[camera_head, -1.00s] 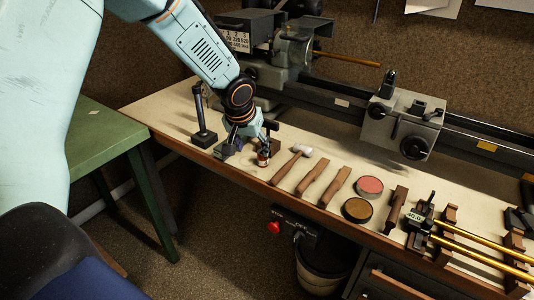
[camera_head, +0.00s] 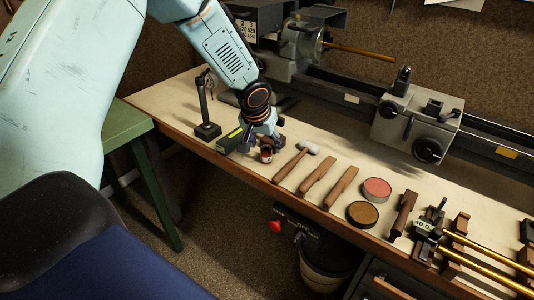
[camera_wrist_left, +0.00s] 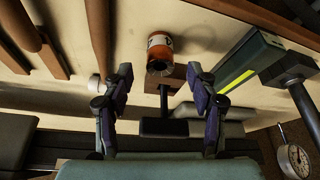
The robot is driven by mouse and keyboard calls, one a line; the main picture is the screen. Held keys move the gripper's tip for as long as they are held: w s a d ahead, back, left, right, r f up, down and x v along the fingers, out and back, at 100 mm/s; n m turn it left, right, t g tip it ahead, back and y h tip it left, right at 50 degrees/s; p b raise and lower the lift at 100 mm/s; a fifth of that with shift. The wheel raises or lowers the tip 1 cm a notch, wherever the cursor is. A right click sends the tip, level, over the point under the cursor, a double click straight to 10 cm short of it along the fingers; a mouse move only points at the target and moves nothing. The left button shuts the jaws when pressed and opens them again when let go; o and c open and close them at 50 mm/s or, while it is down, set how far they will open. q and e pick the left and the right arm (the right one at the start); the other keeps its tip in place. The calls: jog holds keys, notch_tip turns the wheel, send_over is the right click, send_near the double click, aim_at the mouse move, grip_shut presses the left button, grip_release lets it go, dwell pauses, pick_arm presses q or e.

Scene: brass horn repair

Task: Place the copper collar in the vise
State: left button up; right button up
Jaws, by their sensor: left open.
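A small copper-coloured cylinder with a pale band (camera_head: 266,154), which looks like the copper collar, stands near the bench's front edge. It also shows in the left wrist view (camera_wrist_left: 159,52), just beyond the fingertips. My left gripper (camera_head: 258,143) points down at the bench beside it. In the left wrist view its two fingers (camera_wrist_left: 158,82) are apart, with no object clearly held. A brown block on a dark shaft (camera_wrist_left: 171,76) shows between and beyond the fingers. I cannot pick out the vise with certainty. My right gripper is not in view.
A dark stand (camera_head: 207,130) and a yellow-green striped block (camera_head: 229,140) are close left of the gripper. A mallet (camera_head: 294,160), wooden tools (camera_head: 318,177) and round tins (camera_head: 376,189) lie to the right. A lathe (camera_head: 415,122) lines the back.

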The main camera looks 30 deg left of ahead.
aim_at(266, 148)
pick_arm(q)
jog(key=x, duration=0.3)
jog(key=shift+w+a+f, duration=0.1)
jog(key=shift+f, duration=0.25)
jog(key=shift+r, duration=0.15)
jog(key=shift+w+f, duration=0.1)
jog(key=shift+f, duration=0.15)
jog(key=c, duration=0.4)
jog(key=shift+s+r, duration=0.2)
jog(key=c, duration=0.5)
jog(key=shift+w+f, duration=0.15)
grip_shut()
